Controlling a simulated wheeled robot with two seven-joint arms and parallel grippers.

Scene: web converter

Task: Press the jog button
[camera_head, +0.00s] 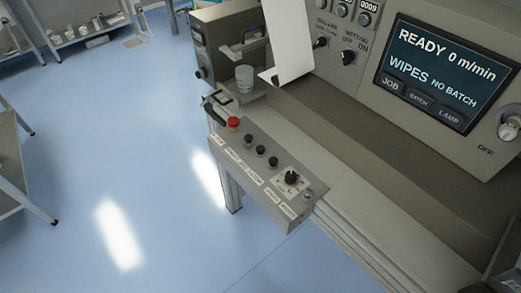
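A grey control box (226,152) sticks out from the front of the machine. On its top are a red mushroom button (234,122), then a row of small black buttons (261,150), then a black rotary knob (291,178) on a light plate. A small round grey fitting (308,195) sits at the near right end. White labels (257,178) run along the box's front edge. Their print is too small to read, so I cannot tell which button is the jog button. Neither of my grippers is in view, and nothing touches the buttons.
The machine's screen (445,72) reads READY 0 m/min, WIPES, NO BATCH. Selector switches (348,57) sit left of it. A white sheet (289,40) hangs near a whitish cup-like object (244,78). Blue floor (100,150) is clear left of the box; grey racks stand at left.

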